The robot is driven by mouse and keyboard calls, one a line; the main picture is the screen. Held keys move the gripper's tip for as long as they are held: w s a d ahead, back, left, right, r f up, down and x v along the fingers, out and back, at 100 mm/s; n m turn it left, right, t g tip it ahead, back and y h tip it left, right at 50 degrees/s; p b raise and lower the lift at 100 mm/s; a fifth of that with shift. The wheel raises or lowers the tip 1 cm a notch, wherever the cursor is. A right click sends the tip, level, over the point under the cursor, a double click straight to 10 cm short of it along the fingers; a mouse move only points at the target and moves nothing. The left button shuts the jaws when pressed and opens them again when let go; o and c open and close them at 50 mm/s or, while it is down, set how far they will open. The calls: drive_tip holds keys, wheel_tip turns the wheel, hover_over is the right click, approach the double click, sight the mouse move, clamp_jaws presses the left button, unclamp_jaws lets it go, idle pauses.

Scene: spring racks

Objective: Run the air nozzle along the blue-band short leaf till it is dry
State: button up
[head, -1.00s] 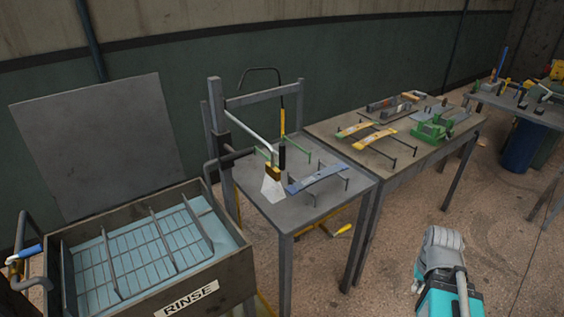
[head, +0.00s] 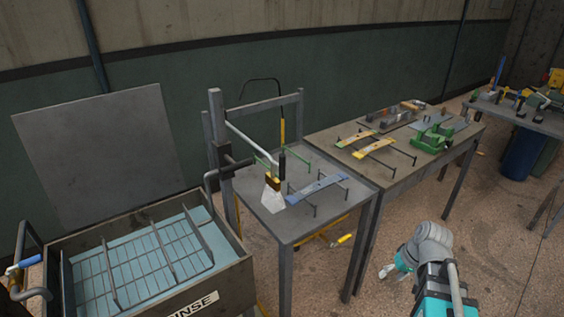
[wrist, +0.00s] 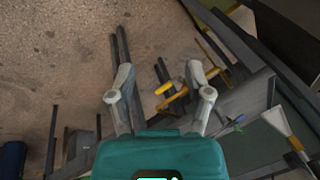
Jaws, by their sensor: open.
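The blue-grey leaf (head: 322,187) lies across a small rack with dark posts on the near table; I take it for the blue-band short leaf. Whether it is wet cannot be made out. The air nozzle (head: 273,196), with a pale fan-shaped tip and a dark and yellow upper part, hangs beside the leaf's left end. It also shows at the right of the wrist view (wrist: 276,121). My gripper (head: 388,271) is low over the floor, right of the table and well apart from both. In the wrist view its fingers (wrist: 160,80) are spread and empty.
The rinse tank (head: 150,250) stands left, with a metal frame (head: 215,130) between it and the nozzle. The second table (head: 400,160) carries yellow-marked leaves (head: 374,148) and a green fixture (head: 432,138). Table legs stand near my gripper.

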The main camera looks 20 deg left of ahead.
drive_tip(key=w+a+r+n+y, duration=0.4)
drive_tip(key=a, duration=0.4)
drive_tip(key=n+y+p, duration=0.3)
drive_tip(key=n+y, duration=0.7)
approach(282, 168)
drive_tip(key=w+d, duration=0.1)
drive_tip(key=d, duration=0.3)
drive_tip(key=shift+w+a+r+y, duration=0.1)
drive_tip(key=shift+a+r+y, duration=0.2)
drive_tip(key=shift+r, duration=0.2)
drive_tip(key=shift+a, duration=0.1)
drive_tip(key=a, duration=1.3)
drive_tip(key=shift+a, duration=0.3)
clamp_jaws()
